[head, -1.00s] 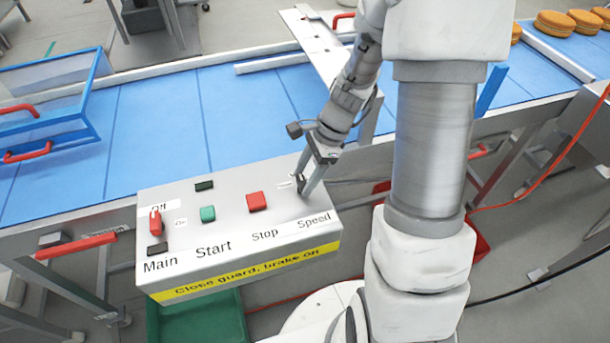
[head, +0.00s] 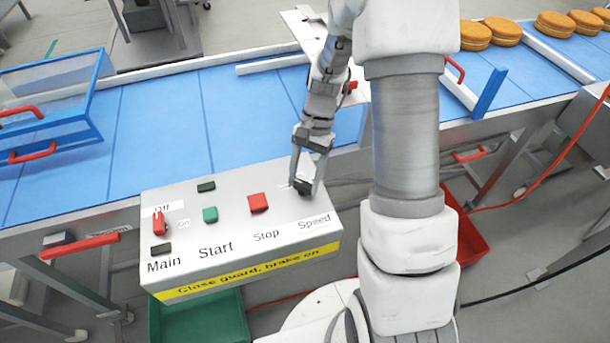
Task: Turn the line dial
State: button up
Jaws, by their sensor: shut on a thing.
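The control box (head: 190,238) stands in front of the conveyor, its top marked Main, Start, Stop and Speed. A small dark dial (head: 303,187) sits above the Speed label at the box's right end. My gripper (head: 304,184) reaches down from above and is shut on this dial, one finger on each side. The fingers hide part of the dial, and its pointing direction is not clear. The red Main switch (head: 158,222) is at the left, between the Off and On marks. The green Start button (head: 210,215) and red Stop button (head: 258,203) stand between them.
The blue conveyor belt (head: 160,125) runs behind the box, with filled rounds (head: 507,32) at the far right. A clear guard with a blue frame (head: 50,105) is at the left. A green bin (head: 200,320) and a red bin (head: 470,250) sit below.

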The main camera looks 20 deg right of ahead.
jog(key=shift+w+n+g+h, duration=0.1)
jog(key=shift+n+g+h, duration=0.35)
jog(key=shift+n, duration=1.05)
jog(key=o, duration=1.4)
jog(key=shift+r, duration=0.15)
jog(key=v, duration=1.7)
jog(key=shift+a+r, duration=0.2)
